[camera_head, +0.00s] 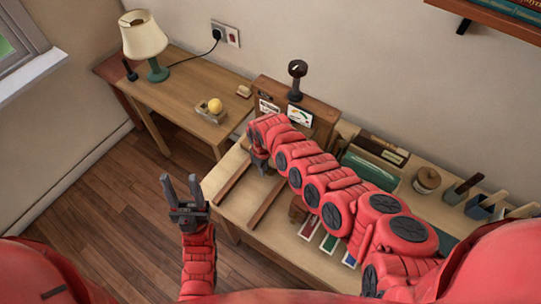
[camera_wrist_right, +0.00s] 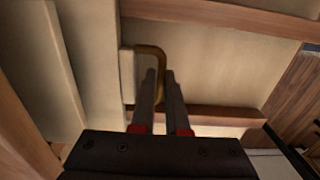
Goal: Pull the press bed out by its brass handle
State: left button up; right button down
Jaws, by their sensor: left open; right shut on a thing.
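The press (camera_head: 325,115) is a wooden box with a gauge and a black knob on top, at the back of the workbench. In the right wrist view the brass handle (camera_wrist_right: 152,50) is a bent loop on a pale block. My right gripper (camera_head: 259,163) is low in front of the press. In the right wrist view its fingers (camera_wrist_right: 162,75) are shut on the handle, hiding its lower part. I cannot clearly make out the press bed; my right arm covers much of that area in the head view. My left gripper (camera_head: 181,181) is open and empty, left of the workbench.
Two wooden rails (camera_head: 233,183) lie on the bench top. A side desk (camera_head: 185,80) holds a lamp (camera_head: 144,42) and a yellow ball (camera_head: 215,105) in a small tray. A lidded pot (camera_head: 427,180) stands at the right. The floor at left is clear.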

jog(key=shift+s+a+r+p, duration=0.15)
jog(key=shift+s+a+p, duration=0.6)
jog(key=shift+s+p, duration=0.3)
jog(key=shift+s+a, duration=0.25)
jog(key=shift+s, duration=0.15)
jog(key=s+p, duration=0.1)
jog(key=s+a+p, duration=0.1)
jog(key=shift+s+a+p, duration=0.1)
jog(key=shift+a+p, duration=0.2)
jog(key=shift+s+a+p, duration=0.6)
jog(key=shift+s+p, duration=0.05)
jog(key=shift+s, duration=0.2)
jog(key=shift+s+a, duration=0.3)
jog(key=shift+s, duration=0.1)
jog(key=shift+s+a+p, duration=0.7)
jog(key=shift+s+p, duration=0.2)
jog(key=shift+s, duration=0.15)
jog(key=shift+s+a+p, duration=0.5)
jog(key=shift+s+a, duration=0.35)
jog(key=shift+s, duration=0.35)
jog(key=shift+s+a+p, duration=0.45)
jog(key=shift+s+a, duration=0.4)
jog(key=shift+s, duration=0.3)
jog(key=shift+s+a+f, duration=0.2)
jog(key=shift+s+a, duration=0.7)
jog(key=shift+s, duration=0.25)
jog(key=c, duration=1.1)
grip_release()
jog(key=shift+w, duration=0.1)
